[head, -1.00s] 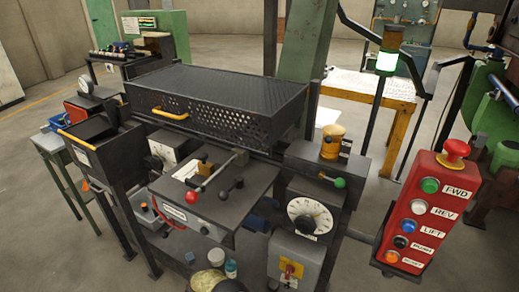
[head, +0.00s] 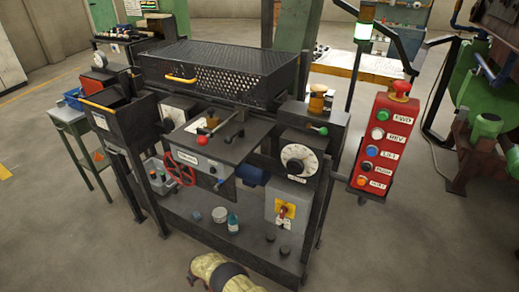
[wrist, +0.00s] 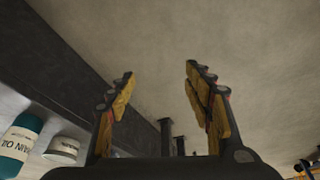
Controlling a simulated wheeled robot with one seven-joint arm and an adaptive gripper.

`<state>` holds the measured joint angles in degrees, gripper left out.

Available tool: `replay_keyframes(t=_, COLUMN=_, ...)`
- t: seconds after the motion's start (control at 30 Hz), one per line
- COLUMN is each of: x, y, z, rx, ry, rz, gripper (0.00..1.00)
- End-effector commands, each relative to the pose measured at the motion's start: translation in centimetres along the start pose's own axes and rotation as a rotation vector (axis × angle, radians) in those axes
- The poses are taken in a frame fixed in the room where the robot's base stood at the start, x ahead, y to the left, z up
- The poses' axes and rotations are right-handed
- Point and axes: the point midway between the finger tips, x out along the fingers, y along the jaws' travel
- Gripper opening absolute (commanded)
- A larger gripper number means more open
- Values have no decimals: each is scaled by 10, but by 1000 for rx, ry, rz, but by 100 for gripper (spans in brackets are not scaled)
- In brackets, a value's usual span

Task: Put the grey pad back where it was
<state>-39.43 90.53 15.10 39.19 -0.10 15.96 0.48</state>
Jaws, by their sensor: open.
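I cannot pick out the grey pad with certainty. A small blue-grey block (head: 196,215) lies on the stand's lower shelf (head: 185,232), but I cannot tell whether it is the pad. My gripper (wrist: 160,72) is open in the wrist view, its two yellow-padded fingers apart with nothing between them. It is beside the dark shelf edge (wrist: 85,70). In the head view only a yellow and black part of my arm shows at the bottom edge.
A teal oil bottle (head: 232,224) and a round tin (head: 220,215) stand on the lower shelf. A red handwheel (head: 180,168) and grey switch box (head: 286,206) jut out above. The red button box (head: 380,145) hangs at right. The floor in front is clear.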

Motion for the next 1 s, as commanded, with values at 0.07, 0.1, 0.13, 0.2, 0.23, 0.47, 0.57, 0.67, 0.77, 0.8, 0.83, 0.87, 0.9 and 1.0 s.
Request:
replay_keyframes(t=0.07, x=3, y=0, z=16, rx=0, ry=-34, rz=0, gripper=51)
replay_keyframes(t=0.1, x=4, y=0, z=24, rx=-1, ry=-49, rz=0, gripper=51)
replay_keyframes(t=0.13, x=5, y=0, z=29, rx=-1, ry=-61, rz=0, gripper=51)
replay_keyframes(t=0.2, x=6, y=0, z=44, rx=-1, ry=-91, rz=1, gripper=51)
replay_keyframes(t=0.23, x=7, y=0, z=51, rx=-1, ry=-106, rz=1, gripper=51)
replay_keyframes(t=0.47, x=1, y=1, z=111, rx=-2, ry=-241, rz=1, gripper=51)
replay_keyframes(t=0.57, x=-18, y=2, z=127, rx=-1, ry=-304, rz=2, gripper=51)
replay_keyframes(t=0.67, x=-45, y=6, z=132, rx=6, ry=-353, rz=3, gripper=51)
replay_keyframes(t=0.77, x=-78, y=13, z=131, rx=16, ry=-393, rz=5, gripper=51)
replay_keyframes(t=0.8, x=-93, y=17, z=130, rx=22, ry=-407, rz=6, gripper=51)
replay_keyframes(t=0.83, x=-105, y=20, z=128, rx=27, ry=-419, rz=6, gripper=51)
replay_keyframes(t=0.87, x=-118, y=24, z=126, rx=33, ry=-428, rz=7, gripper=51)
replay_keyframes(t=0.9, x=-138, y=29, z=123, rx=41, ry=-441, rz=7, gripper=51)
replay_keyframes(t=1.0, x=-190, y=42, z=114, rx=63, ry=-467, rz=9, gripper=51)
